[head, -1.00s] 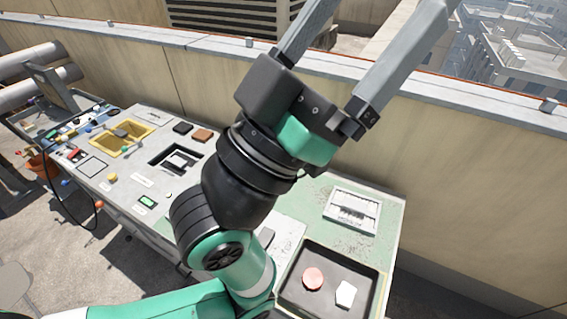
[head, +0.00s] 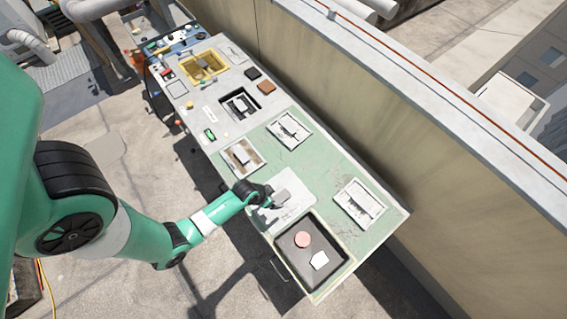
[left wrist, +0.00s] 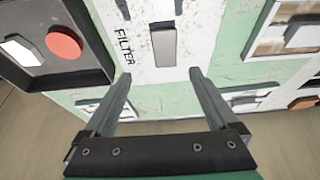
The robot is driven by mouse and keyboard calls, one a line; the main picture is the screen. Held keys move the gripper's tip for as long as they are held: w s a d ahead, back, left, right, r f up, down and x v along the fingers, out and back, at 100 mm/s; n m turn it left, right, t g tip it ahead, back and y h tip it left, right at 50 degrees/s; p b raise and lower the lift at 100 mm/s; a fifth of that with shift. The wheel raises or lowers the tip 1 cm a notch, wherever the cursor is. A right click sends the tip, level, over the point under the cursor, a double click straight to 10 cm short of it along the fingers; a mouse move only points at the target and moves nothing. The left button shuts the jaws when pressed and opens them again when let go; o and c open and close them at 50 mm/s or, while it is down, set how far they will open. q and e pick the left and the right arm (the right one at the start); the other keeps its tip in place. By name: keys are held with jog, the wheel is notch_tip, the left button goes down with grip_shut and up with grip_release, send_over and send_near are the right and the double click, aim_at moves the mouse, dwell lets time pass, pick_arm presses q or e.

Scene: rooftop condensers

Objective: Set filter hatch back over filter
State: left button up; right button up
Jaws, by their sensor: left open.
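A white plate (head: 299,206) lies flat on the green bench, just behind the black tray. In the left wrist view this plate (left wrist: 143,52) carries the word FILTER and a grey bar handle (left wrist: 164,44). My left gripper (head: 273,202) is low over the plate. Its jaws (left wrist: 160,76) are open and empty, with the handle ahead of and between the fingertips. Whether the fingers touch the plate cannot be told. A white-framed recess (head: 242,157) with brownish contents is beside the plate; which recess holds the filter is not clear. My right gripper is not in view.
The black tray (head: 290,262) holds a red disc (head: 303,239) and a white hexagonal piece (head: 319,260). Two more white-framed recesses (head: 359,203) (head: 289,130) lie toward the parapet wall (head: 400,130). A yellow tray (head: 203,67) is at the far end. Green bench top lies bare between.

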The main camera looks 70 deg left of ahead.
pick_arm(q)
jog(key=b, duration=0.5)
send_over(282, 197)
jog(key=s+d, duration=0.1)
jog(key=s, duration=0.2)
notch_tip(282, 197, down, 5)
jog(key=shift+w+d+r, duration=0.1)
jog(key=shift+w+r, duration=0.05)
jog(key=shift+w+f, duration=0.25)
jog(key=shift+f, duration=0.15)
jog(key=shift+a+b+x, duration=0.15)
jog(key=shift+b+x, duration=0.6)
jog(key=shift+x, duration=0.55)
jog(key=shift+a+b+x, duration=0.15)
jog(key=shift+b+x, duration=0.6)
jog(key=shift+x, duration=0.5)
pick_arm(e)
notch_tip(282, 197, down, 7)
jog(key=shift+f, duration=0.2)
pick_arm(q)
grip_shut()
